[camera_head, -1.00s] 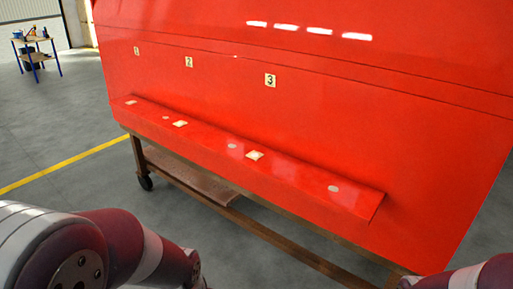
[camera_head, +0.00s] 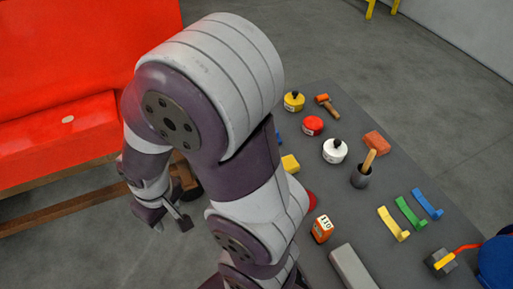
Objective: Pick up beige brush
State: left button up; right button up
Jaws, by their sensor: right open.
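My right gripper (camera_head: 181,218) is open and empty, pointing down, left of the table and well apart from these tools. My right arm hides the table's left part. My left gripper is out of view.
Yellow (camera_head: 293,101), red (camera_head: 312,126) and white (camera_head: 334,150) pots stand on the table. An orange 110 block (camera_head: 322,229) and grey bar (camera_head: 353,268) are nearer.

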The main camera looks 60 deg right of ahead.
aim_at(371, 154)
jog(key=z, duration=2.6)
jog(key=i+j+z, duration=0.15)
jog(key=z, duration=0.2)
jog(key=i+j+z, duration=0.15)
jog(key=z, duration=0.2)
jog(key=i, duration=0.05)
